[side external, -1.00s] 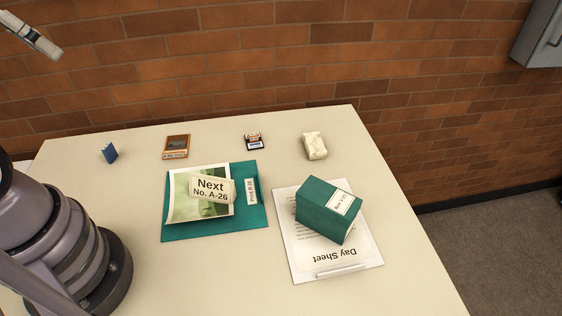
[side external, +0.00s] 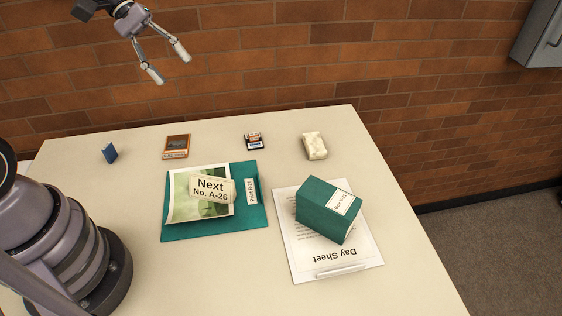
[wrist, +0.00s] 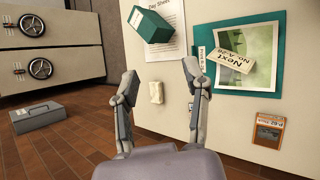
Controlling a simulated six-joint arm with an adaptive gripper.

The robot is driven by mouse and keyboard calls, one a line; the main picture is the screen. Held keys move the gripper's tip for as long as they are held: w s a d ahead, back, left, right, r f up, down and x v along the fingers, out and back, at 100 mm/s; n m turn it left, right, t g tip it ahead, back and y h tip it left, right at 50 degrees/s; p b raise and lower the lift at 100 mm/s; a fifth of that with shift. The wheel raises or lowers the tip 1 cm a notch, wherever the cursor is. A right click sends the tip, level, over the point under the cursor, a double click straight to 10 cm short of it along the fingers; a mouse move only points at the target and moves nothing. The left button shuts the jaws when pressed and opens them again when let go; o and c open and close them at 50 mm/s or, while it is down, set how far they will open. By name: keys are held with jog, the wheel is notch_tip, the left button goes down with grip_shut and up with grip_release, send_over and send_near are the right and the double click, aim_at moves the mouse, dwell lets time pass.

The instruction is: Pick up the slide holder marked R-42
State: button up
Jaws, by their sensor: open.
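No marking R-42 can be read on anything. An orange-brown framed holder (side external: 176,146) with a dark picture lies flat at the back of the table. In the wrist view it shows at the right (wrist: 269,130), its printed strip too small to read surely. A smaller orange, white and dark item (side external: 254,141) lies to its right; in the wrist view the right finger partly covers it. My gripper (side external: 171,68) is open and empty, high above the table's back edge. Its fingers also show spread in the wrist view (wrist: 160,72).
A small blue block (side external: 109,153) stands at the back left. A pale stone-like block (side external: 315,146) lies at the back right. In front are a teal folder (side external: 190,232) with a picture and a "Next No. A-26" card, and a teal box (side external: 325,210) on a Day Sheet board (side external: 310,270).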

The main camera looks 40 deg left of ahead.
jog(key=w+a+f+n+t+h, duration=0.2)
jog(key=w+f+n, duration=0.3)
jog(key=w+f, duration=0.1)
jog(key=n+t+y, duration=0.1)
jog(key=n+t, duration=0.6)
jog(key=n, duration=0.6)
send_over(250, 135)
jog(key=s+a, duration=0.8)
notch_tip(250, 135, down, 21)
jog(key=shift+s+f, duration=0.1)
jog(key=shift+s, duration=0.05)
jog(key=shift+y, duration=0.4)
jog(key=x, duration=0.8)
jog(key=shift+a, duration=0.1)
jog(key=x, duration=0.5)
jog(key=shift+d+f, duration=0.1)
jog(key=shift+d, duration=0.35)
grip_shut()
